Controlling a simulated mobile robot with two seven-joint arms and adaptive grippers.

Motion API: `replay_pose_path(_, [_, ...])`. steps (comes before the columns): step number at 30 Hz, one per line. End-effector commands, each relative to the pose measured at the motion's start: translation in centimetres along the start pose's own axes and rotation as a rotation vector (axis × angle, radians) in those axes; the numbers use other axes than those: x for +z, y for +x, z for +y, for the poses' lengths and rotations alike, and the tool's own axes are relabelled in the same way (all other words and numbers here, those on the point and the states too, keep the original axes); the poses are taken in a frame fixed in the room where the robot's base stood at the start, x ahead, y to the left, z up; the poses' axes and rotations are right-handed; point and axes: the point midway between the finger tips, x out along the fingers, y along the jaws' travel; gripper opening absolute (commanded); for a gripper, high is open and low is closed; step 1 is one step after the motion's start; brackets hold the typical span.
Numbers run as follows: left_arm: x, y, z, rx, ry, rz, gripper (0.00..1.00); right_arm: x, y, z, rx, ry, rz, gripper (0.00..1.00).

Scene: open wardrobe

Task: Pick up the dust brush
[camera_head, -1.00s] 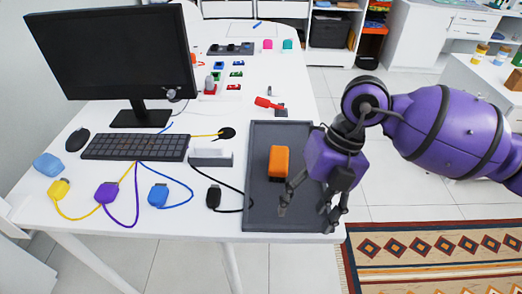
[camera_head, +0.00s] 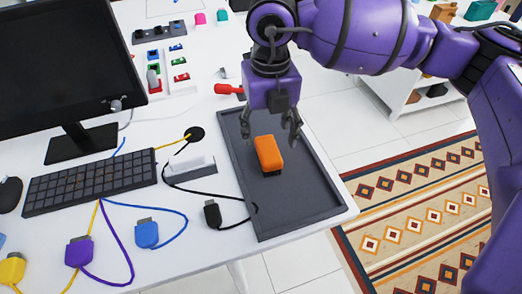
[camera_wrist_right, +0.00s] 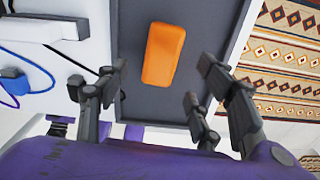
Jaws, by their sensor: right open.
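The dust brush looks to be the orange block with a dark underside (camera_head: 269,154), lying in a dark grey tray (camera_head: 305,205). My right gripper (camera_head: 270,138) is open and empty above the tray, with its fingers spread to either side of the block's far end in the head view. In the right wrist view the orange block (camera_wrist_right: 163,54) lies beyond the open fingers of the right gripper (camera_wrist_right: 160,85), apart from them. I cannot tell the exact height of the fingers over the tray. My left gripper is not in view.
A black plug (camera_head: 213,213) with a cable lies just left of the tray. A keyboard (camera_head: 90,182), a monitor (camera_head: 60,65) and coloured plugs fill the table's left side. A red-handled tool (camera_head: 229,89) lies behind the tray. The patterned rug (camera_head: 420,215) is on the floor at right.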

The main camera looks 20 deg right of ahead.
Motion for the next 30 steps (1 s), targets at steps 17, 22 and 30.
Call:
replay_pose_path(17, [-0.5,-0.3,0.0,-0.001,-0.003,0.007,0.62,0.4,6.6,-0.1,0.002,-0.001,0.0,0.61])
replay_pose_path(22, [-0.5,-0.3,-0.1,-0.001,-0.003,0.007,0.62,0.4,6.6,-0.1,0.002,-0.001,0.0,0.61])
replay_pose_path(30, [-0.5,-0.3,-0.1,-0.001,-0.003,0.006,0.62,0.4,6.6,-0.1,0.002,-0.001,0.0,0.28])
